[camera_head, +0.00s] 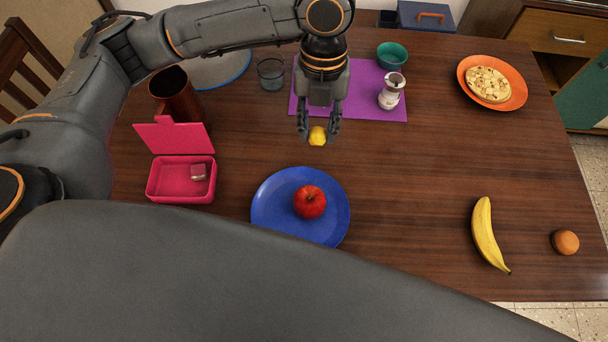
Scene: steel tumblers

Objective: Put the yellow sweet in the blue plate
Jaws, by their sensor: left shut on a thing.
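The yellow sweet (317,136) is a small yellow lump held between the fingertips of my left gripper (318,131). The left gripper is shut on it and points down, above the table behind the blue plate. I cannot tell exactly how high it is. The blue plate (268,213) lies on the table in front of the gripper, with a red apple (310,202) on it. The plate's front edge is partly hidden by a grey part in the foreground. My right gripper is not in view.
A pink lunchbox (181,181) with its lid open stands left of the plate. A banana (486,233) lies right. The table between plate and banana is clear.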

